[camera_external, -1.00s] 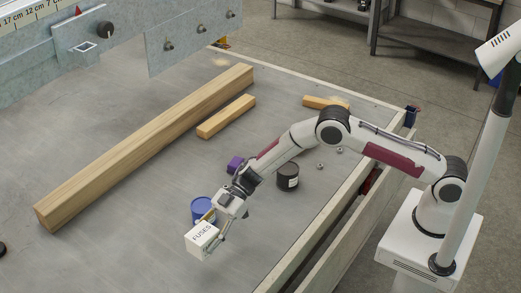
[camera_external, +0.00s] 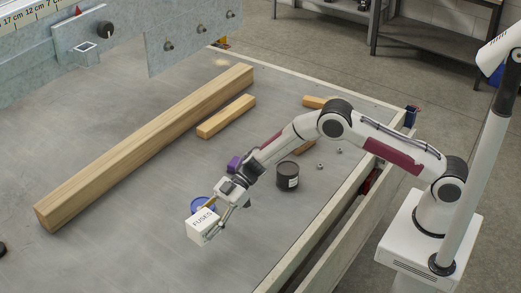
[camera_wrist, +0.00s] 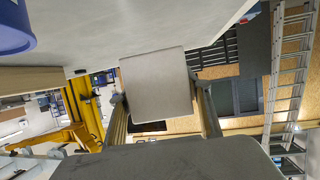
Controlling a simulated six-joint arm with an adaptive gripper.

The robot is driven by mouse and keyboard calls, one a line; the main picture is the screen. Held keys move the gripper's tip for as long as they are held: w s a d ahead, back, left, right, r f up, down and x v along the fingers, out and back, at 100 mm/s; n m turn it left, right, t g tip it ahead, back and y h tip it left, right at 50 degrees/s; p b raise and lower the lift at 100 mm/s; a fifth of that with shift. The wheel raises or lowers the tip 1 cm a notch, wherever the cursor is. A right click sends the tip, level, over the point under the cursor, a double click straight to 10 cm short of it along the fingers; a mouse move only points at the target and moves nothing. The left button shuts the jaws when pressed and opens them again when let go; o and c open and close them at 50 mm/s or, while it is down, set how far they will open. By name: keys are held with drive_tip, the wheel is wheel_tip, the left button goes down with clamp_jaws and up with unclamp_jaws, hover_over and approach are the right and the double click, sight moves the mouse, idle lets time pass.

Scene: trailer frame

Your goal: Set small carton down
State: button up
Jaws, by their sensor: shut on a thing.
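In the wrist view the carton (camera_wrist: 157,86) shows as a plain pale face between the two fingers of my gripper (camera_wrist: 160,112). In the external view I cannot tell whether the carton's underside touches the bed or hangs just above it.
A blue can (camera_external: 203,203) stands right behind the carton, partly hidden. A black jar (camera_external: 288,175) and a purple block (camera_external: 234,164) are farther back. A long timber beam (camera_external: 145,148) lies to the left. The bed in front of the carton is clear.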

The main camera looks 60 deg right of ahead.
drive_tip(key=s+d+m+t, duration=0.1)
drive_tip(key=d, duration=1)
drive_tip(key=s+d+m+t+h, duration=0.1)
drive_tip(key=s+d+m+t, duration=0.1)
drive_tip(key=d, duration=0.9)
drive_tip(key=shift+f+t, duration=0.3)
drive_tip(key=shift+f, duration=0.05)
drive_tip(key=shift+f, duration=3.1)
drive_tip(key=shift+f, duration=1.9)
drive_tip(key=shift+f, duration=0.1)
